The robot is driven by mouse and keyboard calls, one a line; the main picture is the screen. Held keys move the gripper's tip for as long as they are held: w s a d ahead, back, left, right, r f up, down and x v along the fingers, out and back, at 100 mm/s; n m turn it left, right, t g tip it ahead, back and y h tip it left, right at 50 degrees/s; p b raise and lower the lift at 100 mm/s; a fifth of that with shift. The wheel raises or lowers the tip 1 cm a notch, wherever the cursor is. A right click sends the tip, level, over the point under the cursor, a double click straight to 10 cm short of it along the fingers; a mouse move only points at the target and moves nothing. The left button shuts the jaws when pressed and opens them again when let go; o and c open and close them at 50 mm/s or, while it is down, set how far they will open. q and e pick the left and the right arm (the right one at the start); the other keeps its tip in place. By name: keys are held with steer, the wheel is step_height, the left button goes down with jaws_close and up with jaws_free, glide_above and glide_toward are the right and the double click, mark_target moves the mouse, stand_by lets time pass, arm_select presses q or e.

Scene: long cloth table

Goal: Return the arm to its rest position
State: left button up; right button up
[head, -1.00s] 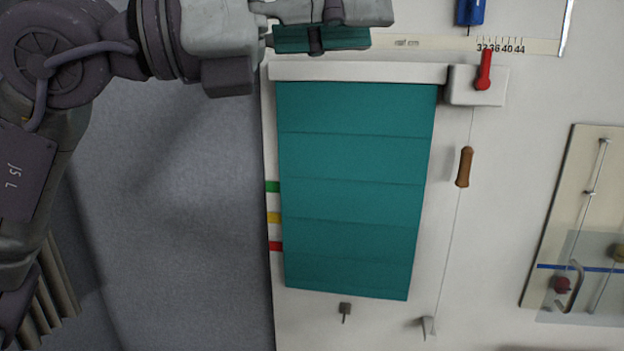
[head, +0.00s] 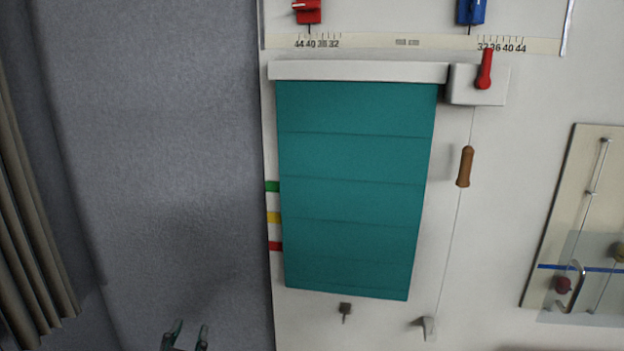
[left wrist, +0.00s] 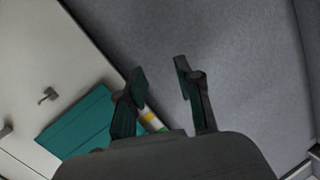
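My left gripper (head: 186,336) shows at the bottom edge of the head view, over the grey cloth to the left of the white board. Its two fingers are apart with nothing between them. In the left wrist view the left gripper (left wrist: 160,85) is also open and empty, with grey cloth beyond the fingertips. The rest of my left arm is out of the head view. My right gripper is not in view.
A white board (head: 380,322) holds a teal blind (head: 355,190), a red lever (head: 484,70) and a brown cord handle (head: 465,167). Red (head: 307,12) and blue (head: 470,12) sliders sit at the top. A beige panel (head: 568,200) is at right. The grey cloth (head: 170,130) is clear.

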arm_select(q)
steer(key=s+f+g+h, duration=0.2)
steer(key=s+f+g, duration=1)
steer(key=s+f, duration=1.15)
steer(key=s+f+g+b, duration=0.2)
steer(key=s+f, duration=0.1)
steer(key=f, duration=2.3)
steer(key=s+a+f+g, duration=0.1)
steer(key=s+a+f, duration=0.1)
steer(key=s+f, duration=1.4)
steer(key=shift+s+f+b, duration=0.3)
steer(key=shift+s+f, duration=0.1)
steer(key=shift+f, duration=0.55)
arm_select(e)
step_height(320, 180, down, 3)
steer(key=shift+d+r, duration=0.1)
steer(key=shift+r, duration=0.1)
arm_select(q)
steer(key=shift+a, duration=0.1)
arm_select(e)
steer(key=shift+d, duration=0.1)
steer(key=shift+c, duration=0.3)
